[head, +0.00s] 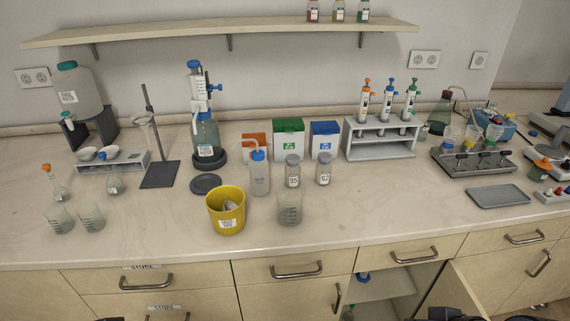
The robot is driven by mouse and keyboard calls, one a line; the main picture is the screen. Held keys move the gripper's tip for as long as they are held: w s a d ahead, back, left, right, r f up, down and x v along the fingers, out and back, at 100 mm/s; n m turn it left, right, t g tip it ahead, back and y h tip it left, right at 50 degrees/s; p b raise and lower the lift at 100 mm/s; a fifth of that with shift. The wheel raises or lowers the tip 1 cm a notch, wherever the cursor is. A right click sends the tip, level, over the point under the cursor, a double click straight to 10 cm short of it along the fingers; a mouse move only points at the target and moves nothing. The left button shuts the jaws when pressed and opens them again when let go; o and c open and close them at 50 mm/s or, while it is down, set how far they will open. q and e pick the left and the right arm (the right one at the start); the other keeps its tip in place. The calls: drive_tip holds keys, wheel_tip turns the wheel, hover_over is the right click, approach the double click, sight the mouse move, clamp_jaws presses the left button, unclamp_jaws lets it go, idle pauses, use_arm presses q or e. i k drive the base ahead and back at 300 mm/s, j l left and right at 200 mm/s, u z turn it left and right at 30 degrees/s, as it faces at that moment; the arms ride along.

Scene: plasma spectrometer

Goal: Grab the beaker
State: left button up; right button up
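Several clear glass vessels stand on the bench. One beaker (290,208) is upright near the middle, close to the front edge, right of a yellow bucket. Two more beakers, a left one (58,219) and one beside it (91,218), stand at the far left near the front. All look empty, with faint markings. Dark parts that appear to be my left gripper (112,319) and my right gripper (446,313) just show at the bottom edge, below the bench top and well apart from the beakers. Their fingers are cut off, so their opening is hidden.
The yellow bucket (226,212), wash bottle (259,174) and two jars (292,172) crowd the middle beaker. Flasks (114,181) stand behind the left beakers. The bench front between the left beakers and bucket is clear. A cabinet door (468,292) hangs open below.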

sight(290, 197)
drive_tip(key=i+l+u, duration=0.3)
drive_tip(key=l+u, duration=0.35)
drive_tip(key=i+l+u, duration=0.15)
drive_tip(key=u, duration=0.15)
drive_tip(key=l+u, duration=0.35)
drive_tip(key=i+l, duration=0.05)
drive_tip(key=l, duration=0.05)
